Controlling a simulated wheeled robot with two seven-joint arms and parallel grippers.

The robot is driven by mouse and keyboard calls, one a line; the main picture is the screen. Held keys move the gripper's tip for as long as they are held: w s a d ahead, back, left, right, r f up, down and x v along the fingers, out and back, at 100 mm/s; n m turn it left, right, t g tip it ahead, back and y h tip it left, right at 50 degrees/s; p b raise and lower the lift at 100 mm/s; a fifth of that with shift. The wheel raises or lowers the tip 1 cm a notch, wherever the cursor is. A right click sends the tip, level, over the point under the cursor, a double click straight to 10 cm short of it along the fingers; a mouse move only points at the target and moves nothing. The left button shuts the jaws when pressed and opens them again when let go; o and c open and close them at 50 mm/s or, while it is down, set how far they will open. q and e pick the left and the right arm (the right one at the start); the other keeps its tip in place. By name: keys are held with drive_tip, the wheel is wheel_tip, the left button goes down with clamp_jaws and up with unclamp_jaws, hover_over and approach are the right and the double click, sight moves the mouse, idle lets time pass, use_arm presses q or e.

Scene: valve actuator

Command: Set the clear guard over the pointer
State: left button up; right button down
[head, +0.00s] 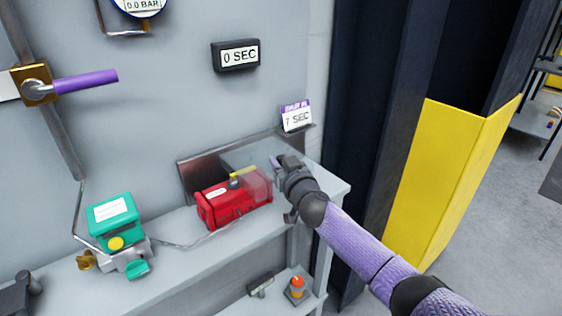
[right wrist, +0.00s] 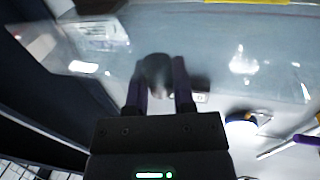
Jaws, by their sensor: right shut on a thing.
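The red actuator box (head: 232,203) sits on the grey shelf against the panel, with a yellow pointer (head: 242,172) and a dark hub on its top. My right gripper (head: 278,163) is just right of the box and shut on the clear guard (head: 259,181). The guard is see-through and its outline is faint; it overlaps the right end of the box, and I cannot tell whether it touches. In the right wrist view the fingers (right wrist: 160,88) close on a dark knob, with the clear guard (right wrist: 205,60) spread beyond. My left gripper is not in view.
A green-topped valve unit (head: 113,213) stands left of the box, with a thin line running between. A small "7 SEC" card (head: 296,117) stands behind my right gripper. A lower shelf holds an orange-topped button (head: 297,287). A yellow-black column (head: 432,180) stands right.

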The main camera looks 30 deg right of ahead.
idle(0.3)
drive_tip(key=a, duration=0.9)
drive_tip(key=shift+s, duration=0.35)
drive_tip(key=shift+a, duration=0.1)
drive_tip(key=c, duration=0.9)
unclamp_jaws()
drive_tip(key=o, duration=0.4)
drive_tip(key=shift+a, duration=0.2)
drive_tip(key=shift+o, duration=0.2)
drive_tip(key=shift+d, duration=0.1)
